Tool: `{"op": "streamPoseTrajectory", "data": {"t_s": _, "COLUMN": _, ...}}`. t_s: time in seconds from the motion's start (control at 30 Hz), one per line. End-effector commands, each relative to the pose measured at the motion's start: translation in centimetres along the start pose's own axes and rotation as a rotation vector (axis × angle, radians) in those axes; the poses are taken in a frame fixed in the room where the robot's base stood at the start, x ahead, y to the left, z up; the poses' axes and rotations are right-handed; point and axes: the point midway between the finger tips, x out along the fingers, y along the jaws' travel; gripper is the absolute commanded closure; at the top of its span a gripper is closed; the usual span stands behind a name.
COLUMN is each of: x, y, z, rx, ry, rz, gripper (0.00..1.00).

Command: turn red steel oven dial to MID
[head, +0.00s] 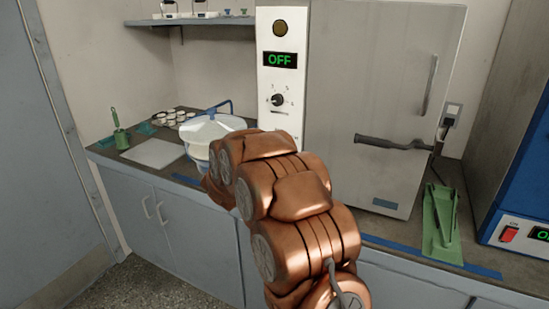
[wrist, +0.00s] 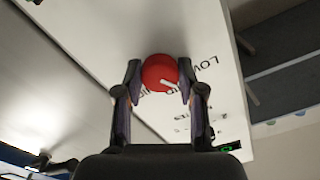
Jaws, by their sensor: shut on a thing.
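The red dial (wrist: 158,74) sits on the white control panel (wrist: 226,104) in the wrist view. My gripper (wrist: 160,68) is shut on it, one finger at each side. A short white mark shows at the lower right of the dial's face. The word LOW is printed right of the dial, upside down; other lettering nearby is partly hidden by a finger. In the head view the steel oven (head: 370,75) has an OFF display (head: 280,60) and a black knob (head: 278,100) on its panel. My arm hides the red dial and my gripper there.
The oven door has a dark handle (head: 395,143) on the right of my arm. A white lidded pot (head: 212,130) stands left of my arm.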

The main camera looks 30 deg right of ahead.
Motion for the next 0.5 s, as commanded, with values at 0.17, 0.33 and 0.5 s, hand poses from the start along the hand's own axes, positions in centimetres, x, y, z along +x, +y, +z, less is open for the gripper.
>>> {"op": "streamPoseTrajectory", "data": {"t_s": 0.17, "x": 0.02, "y": 0.39, "z": 0.55, "rx": 0.172, "ry": 0.000, "rz": 0.003, "gripper": 0.96}}
{"op": "streamPoseTrajectory", "data": {"t_s": 0.33, "x": 0.03, "y": 0.41, "z": 0.50, "rx": 0.312, "ry": -0.001, "rz": 0.004, "gripper": 0.96}}
{"op": "streamPoseTrajectory", "data": {"t_s": 0.5, "x": 0.02, "y": 0.38, "z": 0.34, "rx": 0.425, "ry": 0.000, "rz": 0.005, "gripper": 0.96}}
